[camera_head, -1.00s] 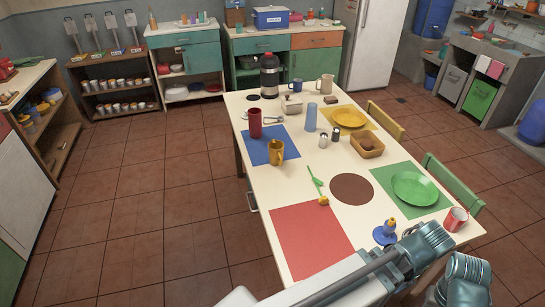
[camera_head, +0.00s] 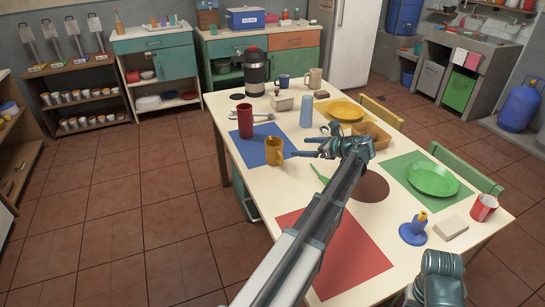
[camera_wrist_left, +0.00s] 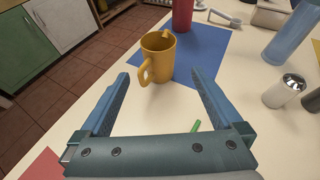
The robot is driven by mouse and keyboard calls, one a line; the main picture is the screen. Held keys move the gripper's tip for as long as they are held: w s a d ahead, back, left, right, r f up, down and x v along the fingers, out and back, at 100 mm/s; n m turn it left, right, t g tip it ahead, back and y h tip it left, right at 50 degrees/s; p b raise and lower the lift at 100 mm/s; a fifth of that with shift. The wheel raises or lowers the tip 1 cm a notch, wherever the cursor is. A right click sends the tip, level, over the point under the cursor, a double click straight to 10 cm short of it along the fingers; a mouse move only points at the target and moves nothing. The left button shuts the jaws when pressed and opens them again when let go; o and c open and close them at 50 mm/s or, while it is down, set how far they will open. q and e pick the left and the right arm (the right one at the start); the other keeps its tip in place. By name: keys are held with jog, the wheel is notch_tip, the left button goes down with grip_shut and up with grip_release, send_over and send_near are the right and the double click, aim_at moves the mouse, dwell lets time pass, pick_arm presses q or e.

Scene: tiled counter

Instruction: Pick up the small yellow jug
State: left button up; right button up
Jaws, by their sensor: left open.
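The small yellow jug (camera_head: 274,151) stands upright at the near edge of the blue mat (camera_head: 247,150). In the left wrist view the jug (camera_wrist_left: 158,58) shows its open rim, with its handle toward the lower left. My left gripper (camera_head: 312,147) is open and empty above the table, just right of the jug in the head view. In the left wrist view the jug is ahead of the fingertips (camera_wrist_left: 163,82), between their lines and apart from both. My right gripper is not seen; only part of my right arm shows at the bottom right.
A dark red cup (camera_head: 245,122) stands behind the jug. A blue tumbler (camera_head: 306,111) and a shaker (camera_wrist_left: 285,90) stand to the right. A green sprig-like item (camera_head: 320,173) lies near my arm. The red mat (camera_head: 350,260) is bare around my arm.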

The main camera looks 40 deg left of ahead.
aim_at(281, 146)
pick_arm(q)
jog(key=shift+b+x, duration=1.5)
jog(key=shift+x, duration=2.7)
jog(key=b+x, duration=0.2)
jog(key=x, duration=0.3)
jog(key=shift+s+f, duration=0.1)
jog(key=c, duration=1.2)
